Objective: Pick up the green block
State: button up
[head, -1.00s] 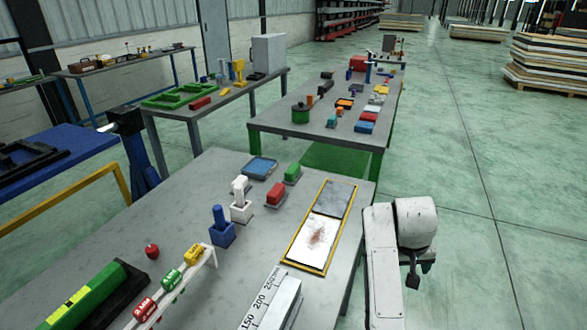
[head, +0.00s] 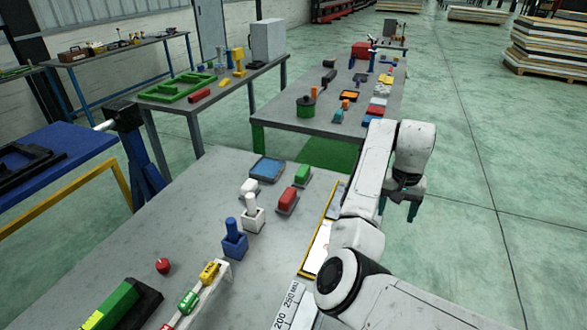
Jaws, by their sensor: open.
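A green block (head: 302,173) sits on a dark base near the far right of the near table, just behind a red block (head: 288,199) on a similar base. A smaller green piece (head: 188,301) stands on a white rack, and a long green block (head: 112,303) lies in a black holder at lower left. I cannot tell from the picture which one the task means. My gripper (head: 399,207) points down with its fingers apart and empty. It is right of the table, clear of all these green things.
The near table (head: 170,225) also bears a blue tray (head: 267,169), a white upright piece in a holder (head: 252,212), a blue one (head: 235,242) and a red knob (head: 162,266). My arm covers much of a yellow-edged panel (head: 318,250). Open floor lies to the right.

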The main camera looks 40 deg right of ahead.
aim_at(302, 178)
jog(key=i, duration=1.15)
